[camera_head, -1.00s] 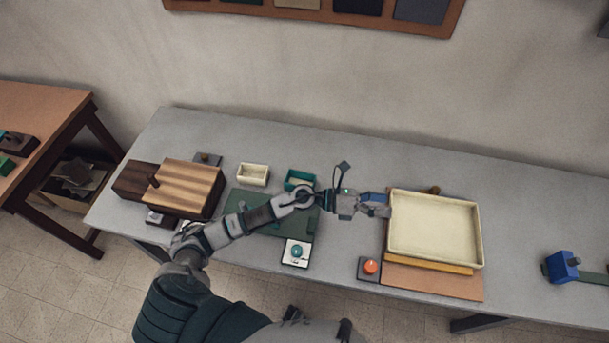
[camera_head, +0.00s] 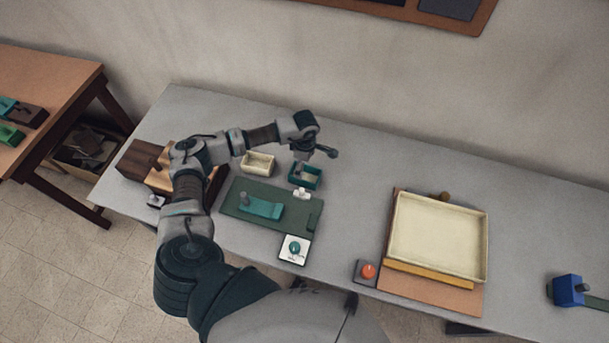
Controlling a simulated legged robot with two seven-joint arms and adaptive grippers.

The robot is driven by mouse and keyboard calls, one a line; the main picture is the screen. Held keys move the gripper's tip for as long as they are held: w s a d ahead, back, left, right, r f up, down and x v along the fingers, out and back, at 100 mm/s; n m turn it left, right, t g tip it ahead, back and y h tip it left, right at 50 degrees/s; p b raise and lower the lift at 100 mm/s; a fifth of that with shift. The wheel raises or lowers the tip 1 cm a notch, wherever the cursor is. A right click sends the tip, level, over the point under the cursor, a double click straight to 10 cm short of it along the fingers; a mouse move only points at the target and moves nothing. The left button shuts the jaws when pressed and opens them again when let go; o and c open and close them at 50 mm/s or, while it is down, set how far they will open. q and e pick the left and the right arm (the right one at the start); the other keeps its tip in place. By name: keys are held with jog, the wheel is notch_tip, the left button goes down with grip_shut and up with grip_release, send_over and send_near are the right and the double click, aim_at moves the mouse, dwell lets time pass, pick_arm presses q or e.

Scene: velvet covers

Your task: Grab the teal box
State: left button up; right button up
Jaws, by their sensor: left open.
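The teal box (camera_head: 317,183) is a small open-topped box at the back of the grey table, just right of the cream box. My left gripper (camera_head: 301,157) is open and points down over the back left of the teal box, covering part of its rim. Its fingertips are small and partly hidden, so I cannot tell whether they touch the box. My right gripper is not in view.
A cream box (camera_head: 258,163) stands left of the teal box. A green board (camera_head: 240,220) with a teal slab (camera_head: 262,208) lies in front. A small white piece (camera_head: 302,194) is at the teal box's front. A large cream tray (camera_head: 437,237) stands right, with clear table between.

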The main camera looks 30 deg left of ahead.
aim_at(305, 178)
pick_arm(q)
jog(key=f, duration=0.3)
jog(key=shift+d+f, duration=0.2)
jog(key=shift+f, duration=0.1)
jog(key=f, duration=0.4)
jog(key=shift+a+f+p, duration=0.2)
jog(key=shift+f+p, duration=0.1)
jog(key=shift+p, duration=0.05)
jog(key=shift+c, duration=0.3)
jog(key=c, duration=1.2)
